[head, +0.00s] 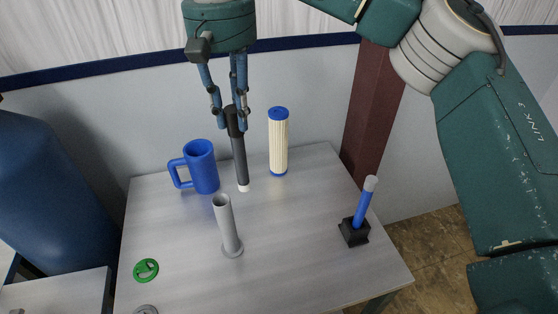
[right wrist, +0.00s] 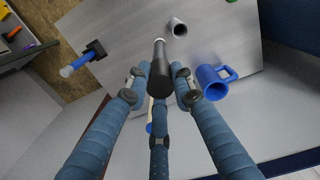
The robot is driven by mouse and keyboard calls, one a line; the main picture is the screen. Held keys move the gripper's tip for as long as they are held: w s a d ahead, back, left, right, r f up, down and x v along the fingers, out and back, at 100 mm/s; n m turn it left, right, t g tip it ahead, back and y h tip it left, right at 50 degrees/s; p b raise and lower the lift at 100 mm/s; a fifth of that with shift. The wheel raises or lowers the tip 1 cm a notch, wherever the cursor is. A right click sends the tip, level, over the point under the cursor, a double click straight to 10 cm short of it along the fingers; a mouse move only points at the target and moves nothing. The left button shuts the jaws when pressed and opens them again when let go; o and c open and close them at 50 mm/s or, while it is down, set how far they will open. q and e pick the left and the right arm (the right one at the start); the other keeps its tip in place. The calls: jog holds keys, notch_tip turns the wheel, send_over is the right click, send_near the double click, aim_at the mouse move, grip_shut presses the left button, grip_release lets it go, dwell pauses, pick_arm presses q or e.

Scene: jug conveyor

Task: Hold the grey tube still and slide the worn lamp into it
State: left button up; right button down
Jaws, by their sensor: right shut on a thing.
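The grey tube (head: 229,230) stands upright on the table, open at its top; it also shows in the right wrist view (right wrist: 177,28). No gripper touches it. My right gripper (head: 234,112) is shut on the upper end of the worn lamp (head: 240,158), a dark rod with a white tip. The lamp hangs tip down, slightly tilted, beyond the tube and apart from it. In the right wrist view, the fingers close around the dark lamp (right wrist: 160,70). I cannot tell the gap between its tip and the table. My left gripper is not in view.
A blue mug (head: 203,167) stands left of the lamp and a cream cylinder with blue ends (head: 278,145) right of it. A blue rod (head: 362,208) stands in a black block (head: 354,233) at the right. A green disc (head: 146,270) lies at front left. The table's (head: 290,265) front middle is clear.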

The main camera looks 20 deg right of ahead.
jog(key=a+r, duration=0.4)
jog(key=a, duration=0.1)
jog(key=shift+a+r, duration=0.2)
jog(key=shift+r, duration=0.1)
jog(key=shift+s, duration=0.15)
